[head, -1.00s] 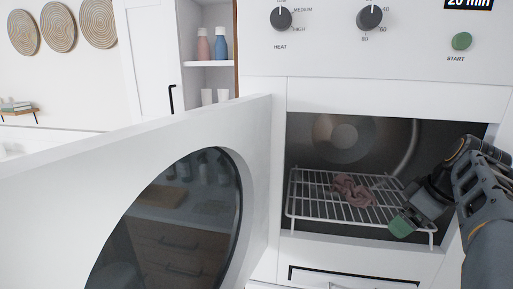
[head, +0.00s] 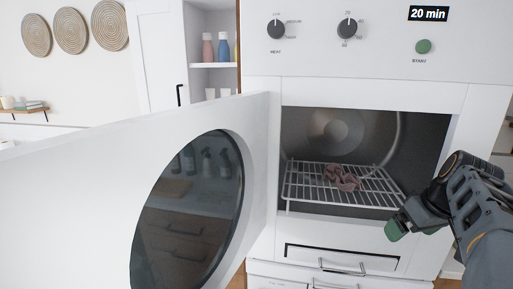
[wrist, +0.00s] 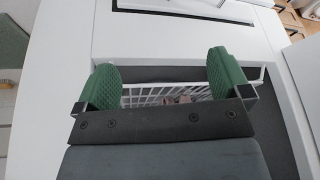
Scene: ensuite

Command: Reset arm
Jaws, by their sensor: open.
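My gripper (head: 398,230) is at the right of the head view, in front of the dryer's opening near its lower right corner. Its green fingertips stand wide apart with nothing between them in the wrist view (wrist: 165,82). A dusty pink cloth (head: 342,178) lies crumpled on the white wire rack (head: 300,190) inside the dryer (head: 460,95). In the wrist view, part of the cloth (wrist: 178,100) shows on the rack beyond the fingers, apart from them.
The dryer's white door (head: 100,190) with its round dark window stands wide open at the left. The display (head: 429,13) reads 20 min, above a green start button (head: 423,47). A shelf behind holds a pink bottle (head: 208,48) and a blue bottle (head: 223,48).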

